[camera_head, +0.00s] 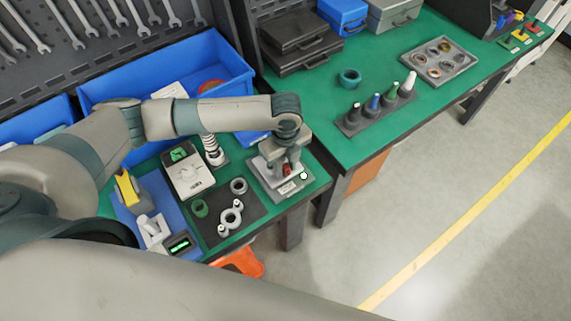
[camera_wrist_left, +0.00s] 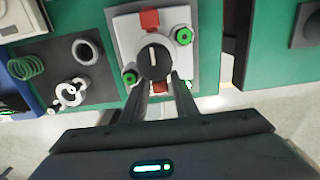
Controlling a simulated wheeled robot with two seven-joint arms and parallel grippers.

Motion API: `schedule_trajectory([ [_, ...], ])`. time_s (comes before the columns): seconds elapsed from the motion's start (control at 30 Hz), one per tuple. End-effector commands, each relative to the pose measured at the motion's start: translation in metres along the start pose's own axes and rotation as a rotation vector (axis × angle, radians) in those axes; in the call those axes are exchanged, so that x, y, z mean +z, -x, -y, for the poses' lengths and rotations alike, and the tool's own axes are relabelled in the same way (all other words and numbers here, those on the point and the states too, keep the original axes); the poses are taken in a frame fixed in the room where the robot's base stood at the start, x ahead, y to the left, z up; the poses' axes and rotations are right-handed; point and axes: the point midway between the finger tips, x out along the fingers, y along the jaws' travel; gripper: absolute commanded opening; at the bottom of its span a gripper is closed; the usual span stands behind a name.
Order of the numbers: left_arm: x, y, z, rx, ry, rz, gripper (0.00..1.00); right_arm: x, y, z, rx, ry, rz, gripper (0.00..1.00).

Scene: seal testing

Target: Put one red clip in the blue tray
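A grey test fixture (camera_head: 268,181) stands near the front right corner of the left green table. In the left wrist view, its pale plate (camera_wrist_left: 127,29) carries an upper red clip (camera_wrist_left: 150,19), a lower red clip (camera_wrist_left: 161,87), green-centred knobs and a dark round knob (camera_wrist_left: 154,62). My left gripper (camera_head: 287,164) points down over the fixture. In the wrist view its fingers (camera_wrist_left: 160,79) are apart, one on each side of the lower red clip; contact cannot be told. A small blue tray-like piece (camera_head: 254,138) shows partly behind my left arm. My right gripper is out of view.
Large blue bins (camera_head: 226,62) line the back. A white device (camera_head: 187,176), a dark mat (camera_head: 219,236) with rings and a metal part, and a blue mat (camera_head: 127,214) lie left of the fixture. A gap separates the right table (camera_head: 400,120).

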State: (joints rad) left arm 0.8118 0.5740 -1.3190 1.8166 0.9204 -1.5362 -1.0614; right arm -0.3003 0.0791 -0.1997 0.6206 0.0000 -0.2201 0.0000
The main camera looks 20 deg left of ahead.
Motion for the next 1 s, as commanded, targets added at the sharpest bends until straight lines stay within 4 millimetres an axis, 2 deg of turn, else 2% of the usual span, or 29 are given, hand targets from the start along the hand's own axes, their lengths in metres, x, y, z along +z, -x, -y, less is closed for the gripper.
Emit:
schedule_trajectory([
  [0.33, -0.0001, -0.0029, 0.0001, -0.001, -0.001, 0.0, 0.27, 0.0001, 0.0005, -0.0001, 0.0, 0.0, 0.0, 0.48],
  [0.47, -0.0001, -0.0028, 0.0001, 0.0, -0.001, 0.0, 0.0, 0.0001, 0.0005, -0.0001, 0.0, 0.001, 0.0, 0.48],
  [0.53, -0.0001, -0.0027, 0.0, 0.0, -0.001, 0.0, 0.0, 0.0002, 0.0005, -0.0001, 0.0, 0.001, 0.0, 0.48],
  [0.57, -0.0001, -0.0027, 0.0, 0.0, -0.001, 0.0, 0.1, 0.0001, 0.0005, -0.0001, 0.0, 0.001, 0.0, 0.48],
  [0.6, -0.0001, -0.0027, 0.0, 0.0, -0.001, 0.0, 0.0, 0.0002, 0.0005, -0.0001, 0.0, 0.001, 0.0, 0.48],
  [1.0, 0.0, 0.0028, 0.0, 0.0, -0.001, 0.0, 0.0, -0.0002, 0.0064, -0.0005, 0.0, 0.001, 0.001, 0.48],
])
